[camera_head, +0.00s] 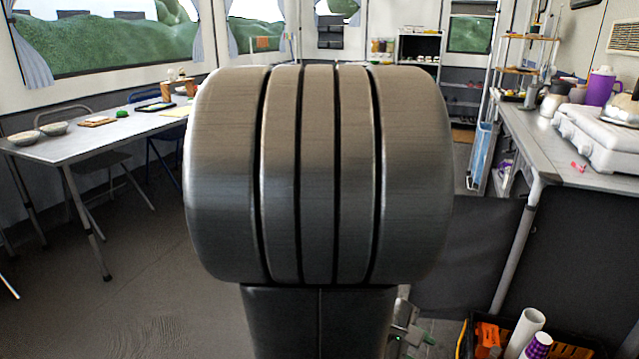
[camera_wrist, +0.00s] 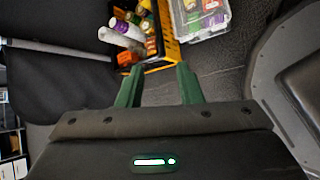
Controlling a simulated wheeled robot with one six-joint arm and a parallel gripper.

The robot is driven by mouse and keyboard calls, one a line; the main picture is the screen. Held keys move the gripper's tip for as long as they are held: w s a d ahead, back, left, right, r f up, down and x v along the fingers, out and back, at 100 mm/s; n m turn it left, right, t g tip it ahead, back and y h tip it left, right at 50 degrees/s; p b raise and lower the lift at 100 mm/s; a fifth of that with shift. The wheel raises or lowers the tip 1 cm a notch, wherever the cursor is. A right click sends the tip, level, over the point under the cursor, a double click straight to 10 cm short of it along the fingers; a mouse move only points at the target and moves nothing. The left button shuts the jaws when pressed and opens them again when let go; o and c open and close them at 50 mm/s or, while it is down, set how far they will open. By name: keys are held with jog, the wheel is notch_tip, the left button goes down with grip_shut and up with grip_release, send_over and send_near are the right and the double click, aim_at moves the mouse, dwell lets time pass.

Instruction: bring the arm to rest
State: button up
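My gripper (camera_wrist: 160,68) shows in the wrist view with its two green fingers apart and nothing between them. Its fingertips point toward the floor, near an orange and black crate (camera_wrist: 168,40). I cannot tell how far the fingertips are above the floor. In the head view my own grey arm link fills the middle and hides much of the room. A small metal and green part at its lower right may belong to my wrist, but most of it is hidden.
The crate holds a white roll (camera_head: 525,330) and a purple cup (camera_head: 538,346). A clear-lidded box (camera_wrist: 202,16) is beside it. A counter (camera_head: 520,130) with a white stove (camera_head: 600,138) stands right. A table (camera_head: 100,138) stands left, with open floor (camera_head: 150,270) before it.

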jog(key=shift+s+d+r+m, duration=0.1)
jog(key=shift+s+r+m, duration=0.1)
jog(key=shift+m, duration=0.2)
jog(key=shift+d+f, duration=0.1)
dwell(0.3)
